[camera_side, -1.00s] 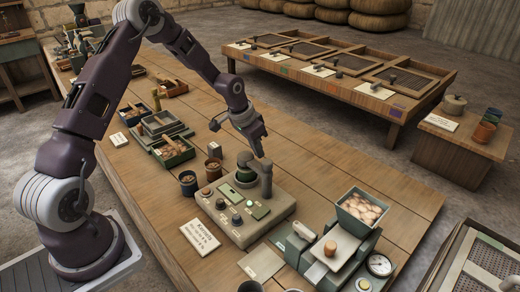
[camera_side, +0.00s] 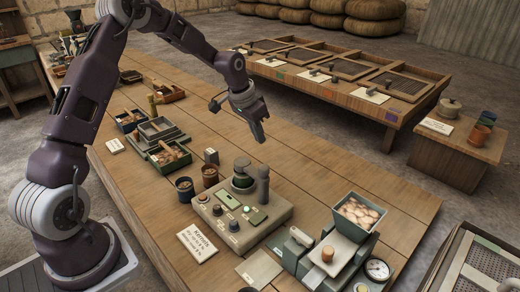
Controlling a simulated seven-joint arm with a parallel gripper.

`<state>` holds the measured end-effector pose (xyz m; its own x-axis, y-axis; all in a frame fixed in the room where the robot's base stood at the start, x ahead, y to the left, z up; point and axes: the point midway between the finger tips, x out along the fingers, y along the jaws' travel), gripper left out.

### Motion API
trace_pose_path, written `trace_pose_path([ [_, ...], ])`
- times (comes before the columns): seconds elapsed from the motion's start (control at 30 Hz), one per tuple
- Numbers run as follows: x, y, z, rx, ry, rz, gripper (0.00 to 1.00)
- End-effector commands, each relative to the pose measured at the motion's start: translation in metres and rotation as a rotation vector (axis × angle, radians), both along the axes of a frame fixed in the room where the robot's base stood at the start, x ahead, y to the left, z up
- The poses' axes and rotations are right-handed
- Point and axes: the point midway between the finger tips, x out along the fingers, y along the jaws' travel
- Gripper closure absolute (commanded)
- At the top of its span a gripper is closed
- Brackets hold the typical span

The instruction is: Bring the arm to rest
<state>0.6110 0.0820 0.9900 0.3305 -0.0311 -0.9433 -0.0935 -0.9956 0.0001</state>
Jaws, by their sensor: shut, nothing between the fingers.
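My arm reaches in from the left over the wooden workbench (camera_side: 335,175). My gripper (camera_side: 262,138) points down and hangs in the air above the bench, behind the control box (camera_side: 262,222). It is shut and empty, and it appears apart from everything below it.
A machine with a hopper of pale lumps (camera_side: 358,212) and a dial gauge (camera_side: 377,269) stands right of the box. Two cups (camera_side: 185,189) and green trays (camera_side: 168,153) stand to the left. A long table with screens (camera_side: 340,75) is behind. The bench right of my gripper is clear.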

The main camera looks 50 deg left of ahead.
Motion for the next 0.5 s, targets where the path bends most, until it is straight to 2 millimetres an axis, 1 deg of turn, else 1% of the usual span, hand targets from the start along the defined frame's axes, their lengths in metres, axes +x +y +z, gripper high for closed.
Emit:
trace_pose_path([
  [0.03, -0.003, 0.001, 0.01, 0.002, -0.003, 0.0, 1.0],
  [0.17, -0.009, 0.001, 0.024, 0.001, -0.001, -0.001, 1.0],
  [0.23, -0.014, -0.004, 0.036, 0.01, -0.001, -0.005, 1.0],
  [0.27, -0.02, -0.009, 0.045, 0.02, -0.002, -0.009, 1.0],
  [0.33, -0.043, -0.026, 0.076, 0.056, -0.006, -0.016, 1.0],
  [0.37, -0.057, -0.036, 0.093, 0.075, -0.01, -0.018, 1.0],
  [0.4, -0.081, -0.049, 0.114, 0.096, -0.015, -0.014, 1.0],
  [0.47, -0.121, -0.068, 0.142, 0.12, -0.029, -0.001, 1.0],
  [0.5, -0.15, -0.079, 0.157, 0.129, -0.041, 0.01, 1.0],
])
